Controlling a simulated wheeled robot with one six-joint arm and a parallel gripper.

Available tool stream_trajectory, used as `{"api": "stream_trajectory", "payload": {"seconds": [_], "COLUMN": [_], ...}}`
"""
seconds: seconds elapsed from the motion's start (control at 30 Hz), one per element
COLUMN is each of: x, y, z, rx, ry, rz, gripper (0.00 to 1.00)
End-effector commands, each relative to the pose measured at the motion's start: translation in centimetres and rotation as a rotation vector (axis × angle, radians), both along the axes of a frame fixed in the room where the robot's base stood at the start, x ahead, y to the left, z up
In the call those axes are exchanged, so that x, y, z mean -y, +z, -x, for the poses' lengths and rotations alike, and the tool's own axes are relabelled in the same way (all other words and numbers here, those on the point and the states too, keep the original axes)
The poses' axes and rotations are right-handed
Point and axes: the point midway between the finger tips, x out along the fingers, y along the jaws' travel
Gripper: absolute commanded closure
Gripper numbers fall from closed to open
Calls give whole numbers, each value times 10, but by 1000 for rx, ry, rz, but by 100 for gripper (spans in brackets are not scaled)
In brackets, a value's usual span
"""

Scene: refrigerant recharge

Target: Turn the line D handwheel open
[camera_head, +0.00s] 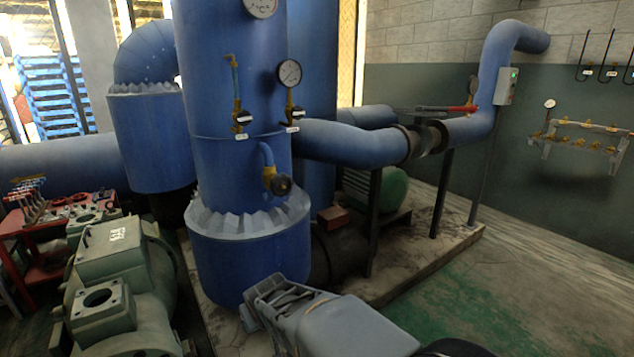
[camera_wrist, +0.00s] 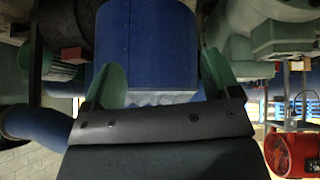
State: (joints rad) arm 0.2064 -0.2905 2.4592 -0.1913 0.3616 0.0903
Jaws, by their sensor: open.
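Line D cannot be told from these frames, since the tags are too small to read. A brass valve manifold (camera_head: 582,143) is on the right wall. My gripper (camera_head: 258,300) is low in front of the vessel, apart from these valves. In the wrist view my gripper (camera_wrist: 160,82) has its fingers spread, with the blue vessel (camera_wrist: 145,45) beyond them.
A green machine (camera_head: 115,275) stands at the left front, beside a red tool cart (camera_head: 55,235). A blue pipe (camera_head: 350,142) runs right from the vessel, with a long red-tipped lever (camera_head: 450,109) above it. Green floor (camera_head: 480,310) is clear at the right.

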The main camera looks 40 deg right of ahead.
Motion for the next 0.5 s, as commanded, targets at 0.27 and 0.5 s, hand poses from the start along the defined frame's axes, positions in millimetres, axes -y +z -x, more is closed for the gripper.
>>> {"api": "stream_trajectory", "payload": {"seconds": [0.27, 0.5], "x": [110, 156], "y": [115, 172], "z": [-66, -71], "rx": [467, 773], "ry": [-34, 29], "rz": [114, 95], "gripper": [6, 6]}}
